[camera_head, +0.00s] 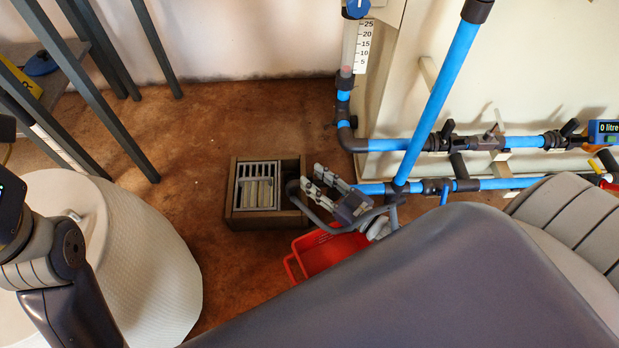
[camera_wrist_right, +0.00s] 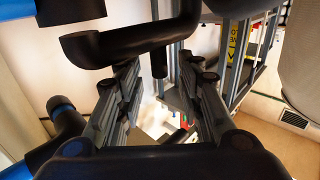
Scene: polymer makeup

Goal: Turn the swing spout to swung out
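The swing spout is a dark bent pipe (camera_wrist_right: 130,45) that crosses the upper part of the right wrist view, with a short end turned down near the middle. In the head view a dark curved part of it (camera_head: 292,188) shows beside my right gripper, at the right edge of the floor drain. My right gripper (camera_head: 323,181) is open, its two fingers apart. In the wrist view its fingers (camera_wrist_right: 160,82) lie on either side of the turned-down end; contact cannot be told. My left arm shows at the left edge, but its gripper is out of view.
A floor drain with a metal grate (camera_head: 240,190) sits left of my right gripper. A red crate (camera_head: 322,252) stands just below it. Blue pipes (camera_head: 440,95) with dark fittings run along the right. A white round container (camera_head: 155,265) stands at the lower left. Brown floor (camera_head: 200,130) is clear between.

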